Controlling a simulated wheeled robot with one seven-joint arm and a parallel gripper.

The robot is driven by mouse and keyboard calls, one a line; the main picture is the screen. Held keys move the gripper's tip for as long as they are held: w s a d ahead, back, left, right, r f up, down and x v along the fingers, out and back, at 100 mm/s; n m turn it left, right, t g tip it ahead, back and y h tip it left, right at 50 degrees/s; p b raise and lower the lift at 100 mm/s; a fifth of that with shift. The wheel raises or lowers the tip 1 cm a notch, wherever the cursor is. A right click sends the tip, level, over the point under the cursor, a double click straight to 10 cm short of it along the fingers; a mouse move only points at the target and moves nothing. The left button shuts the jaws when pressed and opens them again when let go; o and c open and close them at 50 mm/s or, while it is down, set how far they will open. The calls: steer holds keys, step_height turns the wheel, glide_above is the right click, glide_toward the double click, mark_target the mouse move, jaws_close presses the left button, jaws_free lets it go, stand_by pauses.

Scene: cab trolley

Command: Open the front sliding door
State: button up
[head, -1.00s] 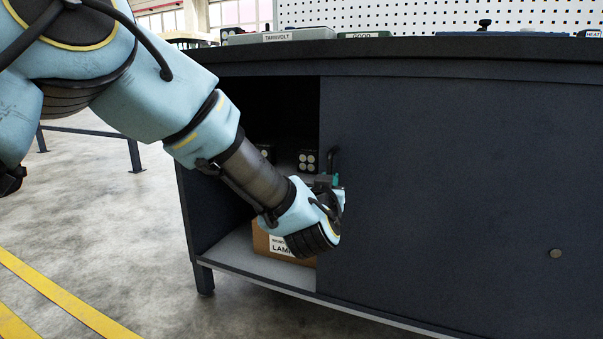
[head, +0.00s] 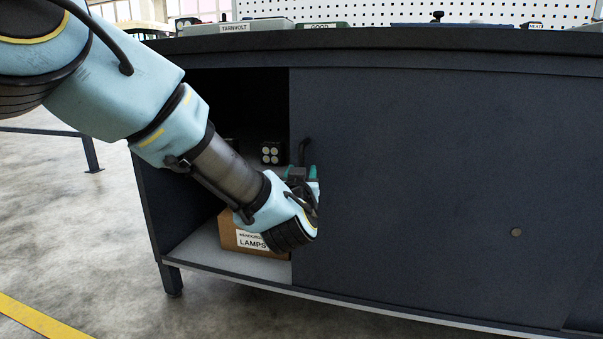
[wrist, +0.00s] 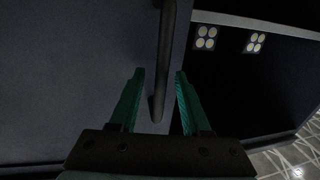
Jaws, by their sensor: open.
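The front sliding door (head: 420,190) is a dark blue-grey panel on the cabinet. It stands part open, with an open bay to the left of its edge. A dark vertical bar handle (head: 306,150) is on the door near that edge; it also shows in the wrist view (wrist: 164,50). My gripper (head: 301,172) is at the handle's lower part. In the wrist view, my gripper's green fingers (wrist: 160,73) are open on either side of the handle, with gaps between finger and bar. The exact depth of the fingers around it is hard to tell.
A cardboard box (head: 230,236) labelled LAMPS is on the bay's floor, partly behind my gripper. A round-dotted block (head: 272,153) is deeper inside. The worktop (head: 400,42) overhangs above. The floor at left is clear.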

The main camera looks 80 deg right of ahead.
steer(key=s+a+p, duration=0.1)
steer(key=a+p, duration=0.2)
steer(key=a, duration=0.7)
steer(key=shift+s+a, duration=0.2)
steer(key=shift+a, duration=0.15)
steer(key=shift+w, duration=0.1)
